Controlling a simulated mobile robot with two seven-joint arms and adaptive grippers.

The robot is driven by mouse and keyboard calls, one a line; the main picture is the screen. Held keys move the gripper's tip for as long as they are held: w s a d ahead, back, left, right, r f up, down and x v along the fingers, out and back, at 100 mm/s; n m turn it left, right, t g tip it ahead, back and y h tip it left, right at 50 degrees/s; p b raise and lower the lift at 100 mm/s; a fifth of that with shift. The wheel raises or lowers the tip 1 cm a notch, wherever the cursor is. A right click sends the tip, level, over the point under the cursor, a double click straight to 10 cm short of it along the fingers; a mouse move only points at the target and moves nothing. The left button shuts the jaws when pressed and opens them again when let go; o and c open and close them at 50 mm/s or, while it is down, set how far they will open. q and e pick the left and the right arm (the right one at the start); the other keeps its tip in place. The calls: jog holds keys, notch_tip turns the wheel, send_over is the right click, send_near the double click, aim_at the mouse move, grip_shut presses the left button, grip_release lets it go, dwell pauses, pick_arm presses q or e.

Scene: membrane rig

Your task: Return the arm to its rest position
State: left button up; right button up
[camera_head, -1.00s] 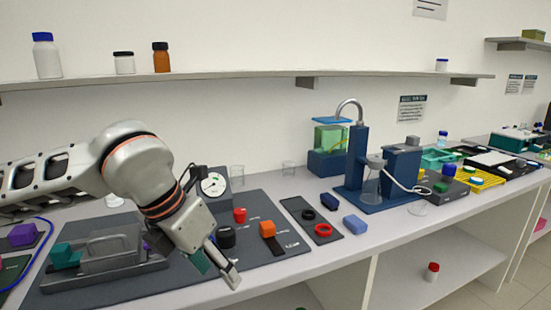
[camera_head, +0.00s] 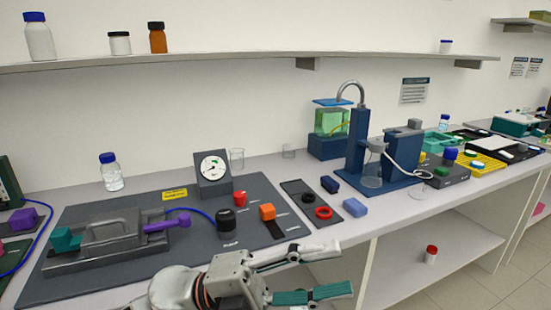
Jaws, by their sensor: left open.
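My left gripper (camera_head: 318,272) is at the bottom middle of the head view, in front of the bench's front edge. Its two fingers point right and stand apart, with nothing between them. One finger is grey, and the lower one has a green pad. My left arm comes in low from the bottom edge, and most of it is out of the picture. My right gripper is not in view.
A blue stand (camera_head: 357,150) is to the right. A wall shelf (camera_head: 250,63) runs above.

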pick_arm(q)
jog(key=w+a+f+n+t+y, duration=0.5)
jog(key=w+a+f+n+t, duration=0.15)
jog(key=f+n+t, duration=0.45)
jog(key=w+a+f+n+t+y, duration=0.5)
jog(key=a+f+n+t, duration=0.25)
jog(key=n, duration=0.55)
jog(key=s+a+f+n+g+y, duration=0.2)
jog(key=s+a+f+y, duration=0.1)
jog(key=f, duration=0.7)
jog(key=s+a+f+n+g+y, duration=0.2)
jog(key=s+a+f+n+y, duration=0.1)
jog(key=s+a+f, duration=0.3)
jog(key=s+a+f+n+g+y, duration=0.2)
jog(key=s+f, duration=0.6)
jog(key=f, duration=0.6)
jog(key=shift+s+a+n+y, duration=0.2)
jog(key=shift+a+n+y, duration=0.35)
jog(key=shift+a, duration=0.65)
